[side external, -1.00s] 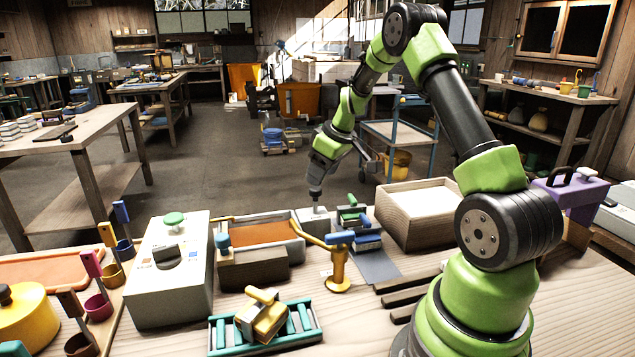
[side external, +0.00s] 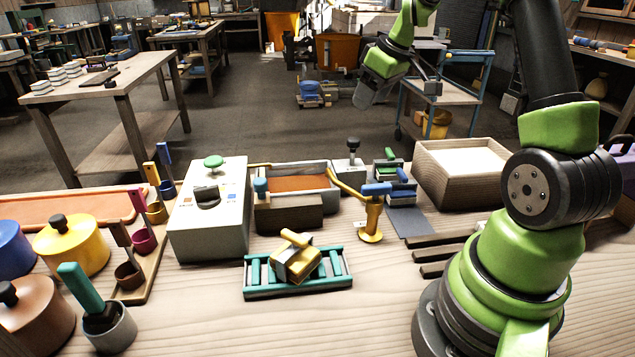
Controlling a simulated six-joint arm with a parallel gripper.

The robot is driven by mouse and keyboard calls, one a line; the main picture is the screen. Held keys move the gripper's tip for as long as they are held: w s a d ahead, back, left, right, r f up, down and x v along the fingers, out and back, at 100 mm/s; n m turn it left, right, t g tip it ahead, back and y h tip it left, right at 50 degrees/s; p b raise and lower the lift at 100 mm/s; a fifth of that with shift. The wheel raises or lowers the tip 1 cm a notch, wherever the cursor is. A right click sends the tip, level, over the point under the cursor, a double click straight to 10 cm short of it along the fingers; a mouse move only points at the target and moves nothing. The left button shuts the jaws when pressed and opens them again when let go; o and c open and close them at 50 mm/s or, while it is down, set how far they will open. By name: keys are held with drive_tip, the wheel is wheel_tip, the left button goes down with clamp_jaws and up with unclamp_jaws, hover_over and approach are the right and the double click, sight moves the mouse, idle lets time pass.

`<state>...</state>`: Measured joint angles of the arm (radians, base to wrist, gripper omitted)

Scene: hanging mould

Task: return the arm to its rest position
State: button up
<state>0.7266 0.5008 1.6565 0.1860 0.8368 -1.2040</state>
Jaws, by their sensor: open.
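My gripper (side external: 384,74) hangs in the air at the upper middle, on the green and black arm. It is open, with nothing visible between its jaws. It is well above and behind the small white box with a black-knobbed lever (side external: 352,148), and apart from it. The lever stands upright. The fingertips are small and hard to make out at this distance. The upper part of my arm runs out of the top of the picture.
Below stand an orange-filled trough (side external: 297,183), a yellow post with a blue handle (side external: 371,215), a green-handled block stack (side external: 393,180) and a wooden sand box (side external: 462,172). The air around my gripper looks clear.

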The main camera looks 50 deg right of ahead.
drive_tip(key=s+a+r+m+t, duration=0.1)
drive_tip(key=s+a+r, duration=0.1)
drive_tip(key=a+r, duration=0.35)
drive_tip(key=s+a+r, duration=0.2)
drive_tip(key=a+r, duration=0.1)
drive_tip(key=a, duration=0.6)
drive_tip(key=s+a+m+t+y, duration=0.1)
drive_tip(key=s+a+m+y, duration=0.1)
drive_tip(key=s+a, duration=0.8)
drive_tip(key=s, duration=0.2)
drive_tip(key=shift+s+r+m+t, duration=0.3)
drive_tip(key=shift+s+m, duration=0.05)
drive_tip(key=shift+m, duration=0.05)
